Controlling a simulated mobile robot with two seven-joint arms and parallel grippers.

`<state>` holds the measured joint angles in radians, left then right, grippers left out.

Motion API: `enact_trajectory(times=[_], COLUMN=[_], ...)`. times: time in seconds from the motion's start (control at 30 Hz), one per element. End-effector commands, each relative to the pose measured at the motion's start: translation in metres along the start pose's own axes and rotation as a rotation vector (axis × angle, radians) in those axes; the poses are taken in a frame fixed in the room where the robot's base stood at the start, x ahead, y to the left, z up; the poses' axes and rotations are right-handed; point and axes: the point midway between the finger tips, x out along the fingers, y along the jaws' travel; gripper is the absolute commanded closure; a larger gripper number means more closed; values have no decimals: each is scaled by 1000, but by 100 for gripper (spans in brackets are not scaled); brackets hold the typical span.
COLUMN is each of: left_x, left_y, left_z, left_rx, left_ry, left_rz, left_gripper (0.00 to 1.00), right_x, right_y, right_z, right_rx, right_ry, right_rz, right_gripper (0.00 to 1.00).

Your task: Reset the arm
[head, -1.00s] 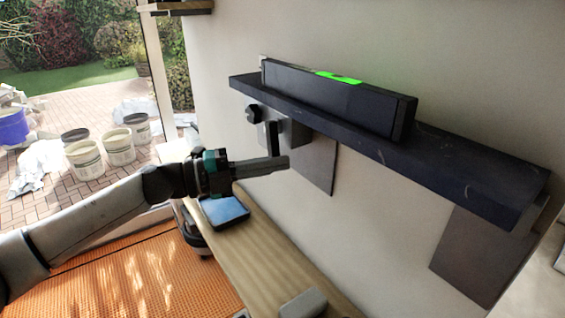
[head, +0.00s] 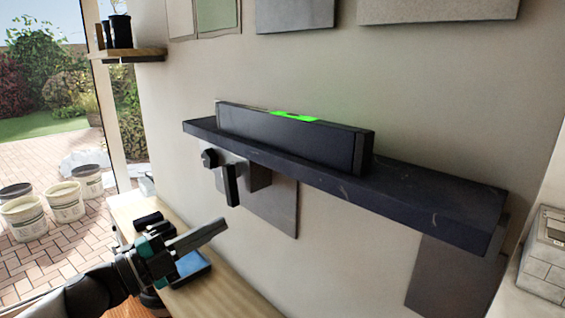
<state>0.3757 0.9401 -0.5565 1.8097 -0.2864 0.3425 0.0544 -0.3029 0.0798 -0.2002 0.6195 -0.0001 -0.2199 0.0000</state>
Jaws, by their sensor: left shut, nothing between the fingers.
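My left gripper (head: 213,232) shows in the head view at the lower left, its fingers together and empty. It is below the dark shelf and its bracket, apart from both, above the wooden bench. A dark shelf (head: 420,208) runs along the wall. A long black level (head: 290,138) with a bright green patch on top lies on it. A black knob (head: 209,158) and a dark lever handle (head: 230,186) sit under the shelf's left part. My right gripper is not in view.
A wooden bench (head: 225,293) runs along the wall below, with a blue-topped item (head: 193,265) partly behind my arm. A small wooden shelf (head: 135,54) with pots is at the upper left. Buckets (head: 64,203) stand outside. Stacked blocks (head: 548,255) are at the right.

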Motion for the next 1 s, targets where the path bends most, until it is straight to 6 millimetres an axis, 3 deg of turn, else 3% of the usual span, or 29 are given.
enact_trajectory(times=[0.17,0.37,0.53,0.67,0.8,1.0], left_x=[4,-19,-60,-101,-147,-200], left_y=[37,87,140,183,224,261], left_z=[5,15,13,-1,-27,-69], left_rx=[-224,-482,-707,-879,-1045,-1213], left_ry=[-229,-528,-800,-1014,-1228,-1451], left_rz=[-80,-106,-75,-20,63,179], left_gripper=[100,100,100,100,100,100], right_x=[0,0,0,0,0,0], right_y=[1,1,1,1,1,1], right_z=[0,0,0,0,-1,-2], right_rx=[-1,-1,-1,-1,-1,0], right_ry=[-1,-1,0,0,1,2], right_rz=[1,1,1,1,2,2], right_gripper=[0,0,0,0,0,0])
